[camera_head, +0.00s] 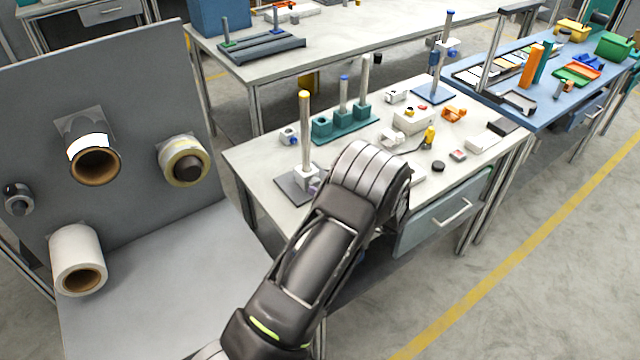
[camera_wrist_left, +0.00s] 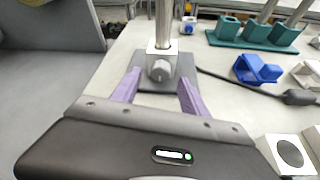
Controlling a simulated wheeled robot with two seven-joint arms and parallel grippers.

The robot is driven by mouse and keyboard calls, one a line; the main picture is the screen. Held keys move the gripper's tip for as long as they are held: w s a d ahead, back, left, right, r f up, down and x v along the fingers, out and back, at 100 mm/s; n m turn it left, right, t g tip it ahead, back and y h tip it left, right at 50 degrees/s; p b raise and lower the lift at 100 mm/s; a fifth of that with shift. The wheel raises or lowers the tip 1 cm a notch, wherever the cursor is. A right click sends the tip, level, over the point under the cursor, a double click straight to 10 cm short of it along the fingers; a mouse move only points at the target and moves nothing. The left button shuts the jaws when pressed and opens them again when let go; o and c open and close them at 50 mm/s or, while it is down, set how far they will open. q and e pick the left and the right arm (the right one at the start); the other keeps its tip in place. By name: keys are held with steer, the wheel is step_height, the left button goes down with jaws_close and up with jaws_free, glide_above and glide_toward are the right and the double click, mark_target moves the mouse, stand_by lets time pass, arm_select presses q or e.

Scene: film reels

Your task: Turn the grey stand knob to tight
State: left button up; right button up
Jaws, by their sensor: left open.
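The grey stand knob (camera_wrist_left: 160,71) is a round grey knob on the front of a pale block (camera_wrist_left: 163,49) clamped around an upright metal post (camera_wrist_left: 163,22). The post rises from a dark grey base plate (camera_wrist_left: 182,84) on the bench. In the head view the same post (camera_head: 305,130) has a yellow top, and my left arm hides the knob's face. My left gripper (camera_wrist_left: 159,76) is open, with one purple finger on each side of the knob in the wrist view. I cannot tell whether the fingers touch it. My right gripper is not in view.
A teal block rack (camera_head: 345,128) with posts stands behind the stand. A small blue part (camera_wrist_left: 257,70) and a dark cable (camera_wrist_left: 240,82) lie to its right. A grey panel (camera_head: 140,120) with film rolls stands at left. The bench (camera_head: 262,160) is clear left of the stand.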

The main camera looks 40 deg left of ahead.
mark_target(315, 183)
arm_select(q)
steer(key=shift+x, duration=1.45)
steer(key=shift+c, duration=0.5)
jaws_close()
